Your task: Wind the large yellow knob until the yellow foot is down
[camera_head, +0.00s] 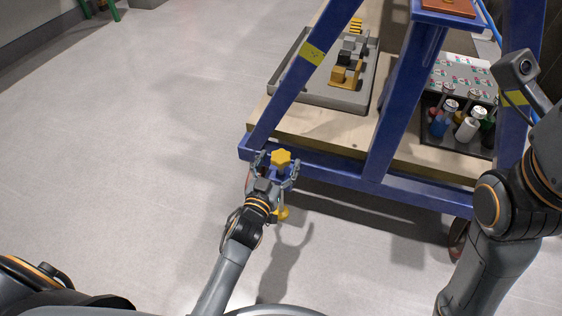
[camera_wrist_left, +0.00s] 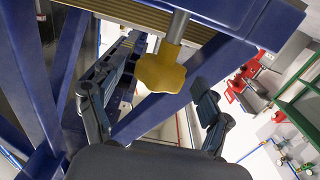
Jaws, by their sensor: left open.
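The large yellow knob (camera_head: 281,157) is lobed and sits at the near left corner of the blue frame. It also shows in the left wrist view (camera_wrist_left: 161,72), on a grey metal stem. My left gripper (camera_head: 278,168) is open, with one finger on each side of the knob. In the left wrist view its fingers (camera_wrist_left: 147,98) stand apart, with clear gaps to the knob. The yellow foot (camera_head: 282,213) shows below the frame, partly behind my left gripper and wrist. I cannot tell whether it touches the floor. My right gripper is out of view.
The blue frame (camera_head: 410,190) carries a wooden shelf (camera_head: 320,136) with a grey tray (camera_head: 345,97) and a dark crate of bottles (camera_head: 458,138). A slanted blue post rises close to the knob. A caster wheel (camera_head: 458,238) stands at right. Floor at left is clear.

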